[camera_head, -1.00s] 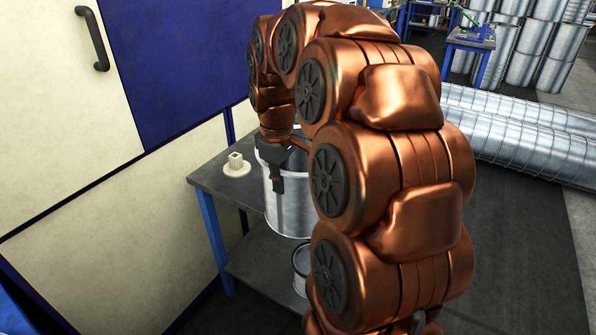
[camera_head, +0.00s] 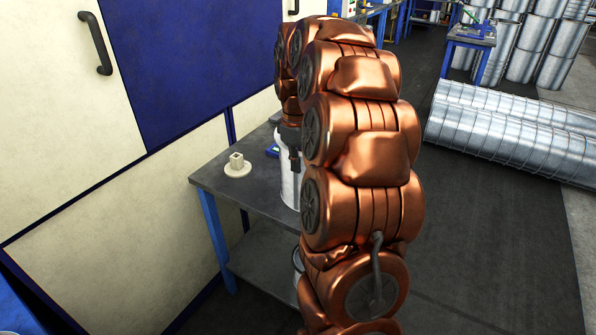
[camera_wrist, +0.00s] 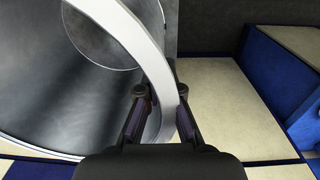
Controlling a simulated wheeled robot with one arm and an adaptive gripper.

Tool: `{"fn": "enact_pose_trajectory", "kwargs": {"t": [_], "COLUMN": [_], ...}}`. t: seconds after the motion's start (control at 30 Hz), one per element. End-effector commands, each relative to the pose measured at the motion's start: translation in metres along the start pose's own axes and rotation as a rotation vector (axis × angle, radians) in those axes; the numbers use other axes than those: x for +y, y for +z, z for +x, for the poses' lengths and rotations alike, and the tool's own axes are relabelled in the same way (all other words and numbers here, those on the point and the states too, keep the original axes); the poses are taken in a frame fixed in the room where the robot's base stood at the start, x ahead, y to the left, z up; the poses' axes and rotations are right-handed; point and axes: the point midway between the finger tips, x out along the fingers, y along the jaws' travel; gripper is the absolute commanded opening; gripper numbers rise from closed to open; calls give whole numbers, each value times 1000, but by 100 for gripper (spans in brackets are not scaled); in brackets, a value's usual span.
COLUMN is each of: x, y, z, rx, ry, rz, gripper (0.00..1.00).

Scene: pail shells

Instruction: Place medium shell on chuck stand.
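A silvery pail shell with a white rim (camera_head: 287,175) is at the table, partly hidden behind my arm in the head view. In the wrist view its rim (camera_wrist: 150,50) and shiny inner wall fill the left side. My gripper (camera_wrist: 161,92) straddles the rim, one finger inside the shell and one outside, and appears shut on it. In the head view my gripper (camera_head: 294,155) is at the shell's upper edge. A pale round base with a square block (camera_head: 237,166) stands on the table left of the shell. I cannot tell whether it is the chuck stand.
The grey table (camera_head: 215,181) has blue legs and a lower shelf, with a smaller can (camera_head: 297,260) partly hidden there. A small blue item (camera_head: 272,151) lies near the shell. Cream and blue panels stand behind. Large metal ducts (camera_head: 515,130) lie on the floor at right.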

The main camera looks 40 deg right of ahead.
Motion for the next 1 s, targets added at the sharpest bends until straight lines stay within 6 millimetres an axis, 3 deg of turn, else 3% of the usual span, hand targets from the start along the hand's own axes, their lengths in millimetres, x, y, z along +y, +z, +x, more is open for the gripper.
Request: {"fn": "enact_pose_trajectory", "kwargs": {"t": [0.17,0.5,0.93,1.0], "x": [6,4,5,5], "y": [0,0,-1,-1], "z": [4,33,39,38], "rx": [-1,-1,2,2], "ry": [0,-1,2,2], "rz": [1,0,0,0], "gripper": [0,0,0,11]}}
